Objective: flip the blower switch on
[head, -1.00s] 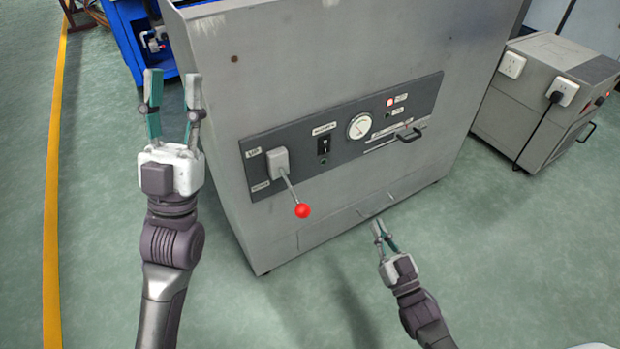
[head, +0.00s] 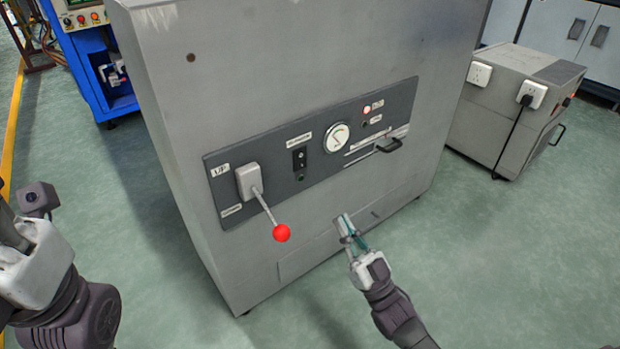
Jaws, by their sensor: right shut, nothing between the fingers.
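The grey machine has a dark control panel (head: 230,150) on its front. A small black rocker switch (head: 299,158) sits left of the round gauge, with a white label above it too small to read; I take it as the blower switch, but its position cannot be told. My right gripper (head: 344,228) is shut and empty, in front of the machine, below and to the right of the switch and apart from it. My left gripper (head: 32,262) is at the left edge; its fingers are mostly out of frame, so their opening is hidden.
A lever with a red ball (head: 281,232) sticks out from the panel, left of and below the switch. A grey box (head: 500,115) with sockets stands at right.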

